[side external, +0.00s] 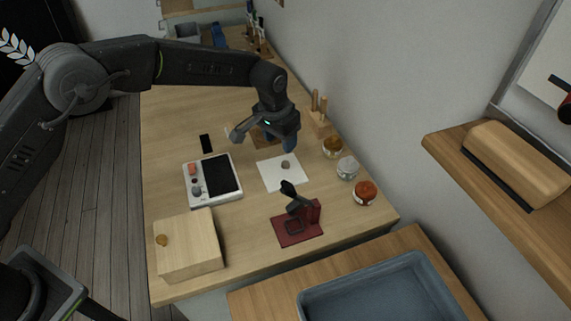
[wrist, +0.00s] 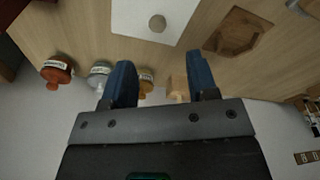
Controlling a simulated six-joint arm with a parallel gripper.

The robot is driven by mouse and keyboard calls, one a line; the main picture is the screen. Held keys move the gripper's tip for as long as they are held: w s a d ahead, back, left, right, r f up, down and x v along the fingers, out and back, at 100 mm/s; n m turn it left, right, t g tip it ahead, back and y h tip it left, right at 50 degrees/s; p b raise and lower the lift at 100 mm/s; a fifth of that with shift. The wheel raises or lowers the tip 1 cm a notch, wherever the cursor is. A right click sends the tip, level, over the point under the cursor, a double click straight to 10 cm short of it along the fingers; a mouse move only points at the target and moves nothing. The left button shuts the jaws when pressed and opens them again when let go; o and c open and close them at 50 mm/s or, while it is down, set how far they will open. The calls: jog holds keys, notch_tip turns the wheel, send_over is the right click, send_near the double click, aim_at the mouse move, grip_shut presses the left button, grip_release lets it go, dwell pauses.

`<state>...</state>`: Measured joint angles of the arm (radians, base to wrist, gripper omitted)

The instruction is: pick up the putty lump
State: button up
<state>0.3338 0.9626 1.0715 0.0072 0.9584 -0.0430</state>
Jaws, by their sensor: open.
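The putty lump (side external: 285,164) is a small grey-brown blob on a white sheet (side external: 272,176) on the wooden table. In the wrist view the lump (wrist: 157,23) lies on the sheet (wrist: 133,31) near the top edge, beyond the fingertips. My gripper (side external: 286,148) hangs above the table behind the sheet in the side view. In the wrist view my gripper (wrist: 159,65) has its two blue fingers wide apart with nothing between them. The fingers are partly hidden in the side view.
Jars with orange (side external: 365,193), clear (side external: 348,167) and amber (side external: 332,147) contents line the right side. A red stand (side external: 298,226), a grey device with a black panel (side external: 213,179) and a wooden box (side external: 188,247) surround the sheet. A hexagonal recess piece (wrist: 238,36) lies beside it.

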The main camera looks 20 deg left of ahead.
aim_at(285, 163)
jog(key=f, duration=0.5)
jog(key=w+f, duration=0.1)
jog(key=f, duration=0.2)
jog(key=shift+w+d+f, duration=0.1)
jog(key=shift+d+f, duration=0.2)
jog(key=shift+d, duration=0.05)
grip_shut()
jog(key=shift+r, duration=0.1)
